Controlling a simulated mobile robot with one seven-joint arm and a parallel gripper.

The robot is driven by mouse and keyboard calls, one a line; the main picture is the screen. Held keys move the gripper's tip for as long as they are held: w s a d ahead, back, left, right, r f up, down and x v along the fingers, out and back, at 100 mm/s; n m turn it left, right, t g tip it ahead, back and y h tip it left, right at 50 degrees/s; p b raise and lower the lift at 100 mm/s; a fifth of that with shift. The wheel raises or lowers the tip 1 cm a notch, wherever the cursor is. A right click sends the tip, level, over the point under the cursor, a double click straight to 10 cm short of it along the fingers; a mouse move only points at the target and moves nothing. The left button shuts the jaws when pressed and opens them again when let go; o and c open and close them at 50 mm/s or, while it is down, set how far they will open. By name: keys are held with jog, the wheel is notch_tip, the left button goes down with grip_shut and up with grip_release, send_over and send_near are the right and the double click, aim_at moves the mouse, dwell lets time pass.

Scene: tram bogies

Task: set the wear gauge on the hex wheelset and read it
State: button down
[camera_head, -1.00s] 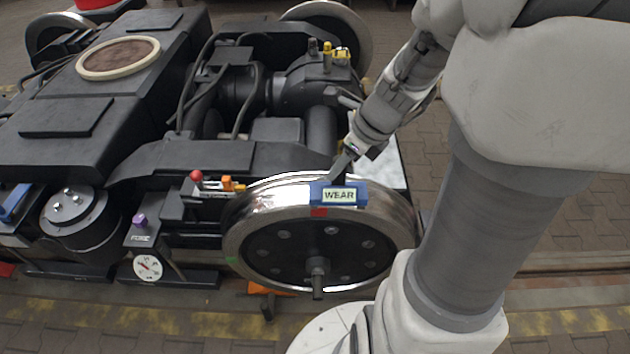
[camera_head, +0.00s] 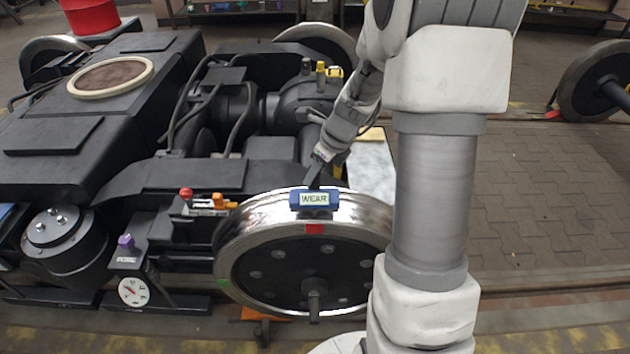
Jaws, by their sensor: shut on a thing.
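The wear gauge (camera_head: 314,199) is a blue block with a pale label reading WEAR. It is at the top of the near wheel (camera_head: 303,270), over the shiny rim, just above a red mark on the wheel face. I cannot tell whether it touches the rim. My gripper (camera_head: 315,183) comes down from above and is shut on the gauge. Its fingertips are small and partly hidden behind the gauge. The wheel has a dark face with several bolts and a short axle stub. A hex shape cannot be made out on it.
The black bogie frame (camera_head: 170,174) fills the left. A red-knobbed lever (camera_head: 186,194), an orange fitting and a round white dial (camera_head: 133,292) sit left of the wheel. Another wheel (camera_head: 594,82) stands at far right. The paved floor (camera_head: 510,190) between is clear.

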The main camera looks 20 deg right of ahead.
jog(key=shift+f, duration=0.75)
jog(key=shift+f, duration=0.15)
jog(key=shift+f, duration=0.15)
jog(key=c, duration=0.5)
grip_release()
